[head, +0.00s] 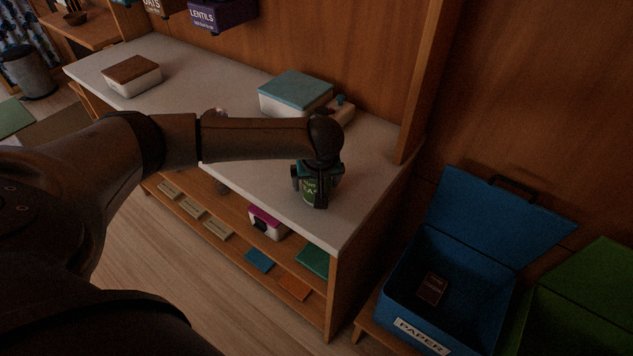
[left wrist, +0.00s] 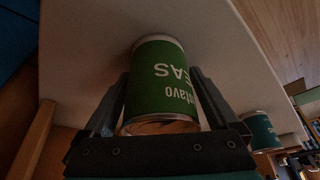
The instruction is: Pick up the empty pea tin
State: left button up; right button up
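The green pea tin (head: 309,190) stands near the front edge of the pale counter, toward its right end, partly hidden by my left gripper (head: 318,182). In the left wrist view the tin (left wrist: 163,85) sits between the two fingers of my left gripper (left wrist: 160,75), its label upside down and its open, brownish end toward the palm. The fingertips lie close along both sides of the tin. Whether they press on it cannot be told; narrow light gaps show lower down. My right gripper is in neither view.
A teal-lidded box (head: 295,92) stands behind the gripper, and a brown-lidded box (head: 131,75) at the far left. Another teal tin (left wrist: 260,131) stands on the counter. An open blue PAPER bin (head: 455,270) and a green bin (head: 590,300) are at the right.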

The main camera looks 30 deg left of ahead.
pick_arm(q)
jog(key=c, duration=1.1)
jog(key=shift+r, duration=0.15)
